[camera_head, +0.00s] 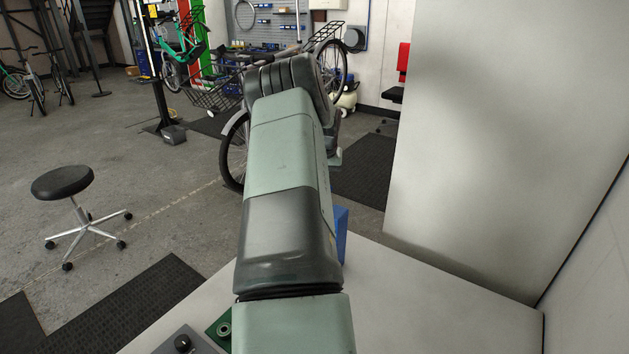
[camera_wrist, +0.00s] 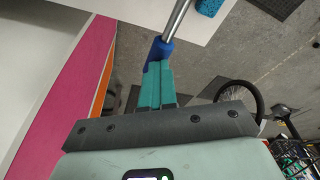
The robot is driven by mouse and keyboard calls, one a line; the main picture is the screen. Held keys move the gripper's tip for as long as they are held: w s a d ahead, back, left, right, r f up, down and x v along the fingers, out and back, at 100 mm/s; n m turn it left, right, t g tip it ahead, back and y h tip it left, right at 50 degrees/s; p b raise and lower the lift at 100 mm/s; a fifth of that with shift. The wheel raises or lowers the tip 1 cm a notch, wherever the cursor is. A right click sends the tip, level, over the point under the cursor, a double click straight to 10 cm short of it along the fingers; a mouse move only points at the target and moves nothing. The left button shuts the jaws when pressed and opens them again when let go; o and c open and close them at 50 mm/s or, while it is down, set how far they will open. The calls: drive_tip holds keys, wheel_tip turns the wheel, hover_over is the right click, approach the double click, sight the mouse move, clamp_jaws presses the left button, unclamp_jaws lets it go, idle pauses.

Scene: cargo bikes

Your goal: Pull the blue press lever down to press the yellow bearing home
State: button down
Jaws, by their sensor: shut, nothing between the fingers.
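The press lever shows in the wrist view as a bare metal rod (camera_wrist: 177,20) with a blue grip (camera_wrist: 160,48) on its near end. My gripper (camera_wrist: 157,70) has its teal fingers shut together with nothing between them. The fingertips overlap the blue grip in the picture; whether they touch it I cannot tell. In the head view my arm covers the gripper and the lever. A blue upright part (camera_head: 342,234) shows just right of my arm, perhaps part of the press. The yellow bearing is not visible in either view.
A white worktop (camera_head: 440,310) stretches right, beside a tall pale panel (camera_head: 500,120). A green block with a metal ring (camera_head: 222,330) and a grey block with a black knob (camera_head: 183,343) lie at the near left. A stool (camera_head: 63,182) stands on the floor.

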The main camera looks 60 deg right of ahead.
drive_tip(key=shift+w+a+r, duration=0.1)
drive_tip(key=shift+a+r, duration=0.15)
drive_tip(key=shift+a, duration=0.3)
drive_tip(key=shift+d+r, duration=0.15)
drive_tip(key=shift+r, duration=1.15)
drive_tip(key=shift+d+r, duration=0.1)
drive_tip(key=shift+r, duration=1.2)
drive_tip(key=v, duration=0.3)
drive_tip(key=d+v, duration=0.1)
drive_tip(key=shift+w+a+r, duration=0.1)
drive_tip(key=shift+r, duration=0.4)
